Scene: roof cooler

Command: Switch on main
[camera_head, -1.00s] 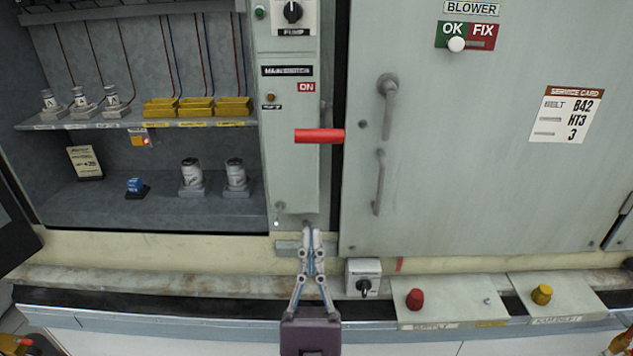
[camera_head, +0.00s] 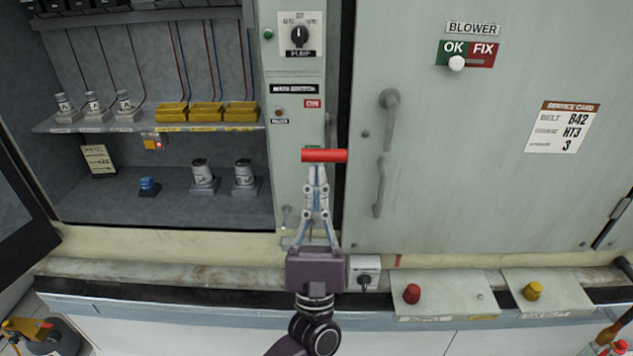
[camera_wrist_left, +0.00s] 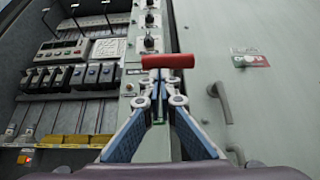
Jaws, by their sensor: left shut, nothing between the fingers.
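The main switch panel (camera_head: 296,125) is a narrow grey-green strip with a "MAIN SWITCH" label and a red "ON" label (camera_head: 313,104). Its red handle (camera_head: 324,155) sticks out level below the labels; it also shows in the left wrist view (camera_wrist_left: 168,61). My left gripper (camera_head: 318,169) is shut and empty, its fingertips just below the handle. In the left wrist view its tips (camera_wrist_left: 160,76) are close under the handle; I cannot tell whether they touch. My right gripper is not in view.
An open cabinet with yellow bins (camera_head: 206,111) and white canisters (camera_head: 203,174) is on the left. A closed door with a grey handle (camera_head: 389,110) is on the right. Below are a ledge, a small switch box (camera_head: 364,264) and red (camera_head: 411,293) and yellow (camera_head: 532,291) knobs.

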